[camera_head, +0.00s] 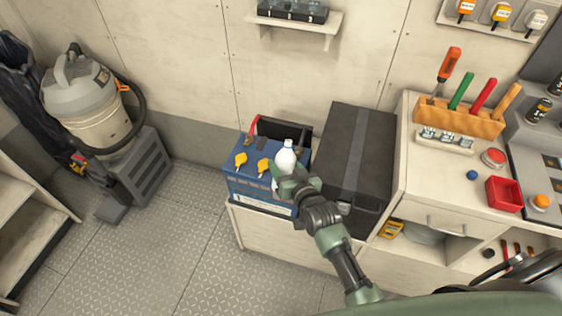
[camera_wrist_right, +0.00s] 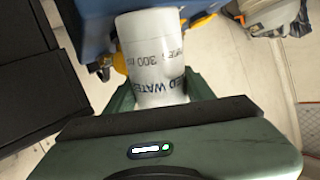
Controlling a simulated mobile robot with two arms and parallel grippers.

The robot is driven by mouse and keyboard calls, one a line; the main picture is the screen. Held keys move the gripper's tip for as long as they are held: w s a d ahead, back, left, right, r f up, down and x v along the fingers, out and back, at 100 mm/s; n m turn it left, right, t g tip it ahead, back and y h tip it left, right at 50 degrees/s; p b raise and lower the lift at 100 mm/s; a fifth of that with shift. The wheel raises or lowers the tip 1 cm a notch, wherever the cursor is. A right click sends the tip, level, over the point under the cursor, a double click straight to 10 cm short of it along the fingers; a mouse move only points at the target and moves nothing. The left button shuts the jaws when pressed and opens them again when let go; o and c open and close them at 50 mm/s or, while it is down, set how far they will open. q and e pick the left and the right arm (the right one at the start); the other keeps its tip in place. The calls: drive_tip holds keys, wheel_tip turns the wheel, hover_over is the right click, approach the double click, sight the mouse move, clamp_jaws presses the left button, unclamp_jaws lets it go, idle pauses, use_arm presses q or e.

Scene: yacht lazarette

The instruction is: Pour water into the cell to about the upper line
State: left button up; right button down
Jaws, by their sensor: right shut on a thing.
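A white bottle (camera_head: 286,157) is in my right gripper (camera_head: 287,178), over the right part of the blue battery (camera_head: 255,186). In the right wrist view the bottle (camera_wrist_right: 152,60) sits between the fingers, with "300 ml" and "water" lettering on it. The fingers are shut on it. The blue battery shows behind it in that view (camera_wrist_right: 85,15). Yellow caps (camera_head: 241,159) stand on the battery's top at the left. The cell opening, its upper line and any water level are hidden or too small to tell. My left gripper is not in view.
A dark lidded box (camera_head: 357,150) stands close to the right of the battery. A red handle (camera_head: 252,131) rises at the battery's back. A wall shelf (camera_head: 296,20) hangs above. The counter at right holds a tool rack (camera_head: 458,117) and red bin (camera_head: 504,194).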

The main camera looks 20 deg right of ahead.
drive_tip(key=shift+s+a+f+g, duration=0.15)
drive_tip(key=shift+s+f+g, duration=0.2)
drive_tip(key=shift+f, duration=0.25)
drive_tip(key=shift+s+f+p, duration=0.1)
drive_tip(key=shift+f+p, duration=0.1)
drive_tip(key=shift+p, duration=0.15)
drive_tip(key=shift+s+a+f+m+g+y+p, duration=0.15)
drive_tip(key=shift+s+a+f+m+g+p, duration=0.1)
drive_tip(key=shift+f+g, duration=0.15)
drive_tip(key=shift+s+a+f+m+g+y+p, duration=0.1)
drive_tip(key=shift+s+f+m+g+y+p, duration=0.05)
drive_tip(key=shift+f+m+g, duration=0.15)
drive_tip(key=g+p, duration=0.1)
drive_tip(key=p, duration=0.1)
drive_tip(key=shift+a+r+m+p, duration=0.1)
drive_tip(key=shift+a+m+p, duration=0.15)
drive_tip(key=shift+p, duration=0.15)
drive_tip(key=shift+s, duration=0.15)
use_arm(q)
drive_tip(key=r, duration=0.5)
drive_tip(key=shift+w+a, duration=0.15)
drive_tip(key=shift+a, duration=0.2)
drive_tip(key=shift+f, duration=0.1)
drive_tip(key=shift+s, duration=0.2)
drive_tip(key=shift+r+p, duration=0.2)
drive_tip(key=shift+p, duration=0.25)
use_arm(e)
drive_tip(key=shift+g+y, duration=0.25)
drive_tip(key=shift+y, duration=0.05)
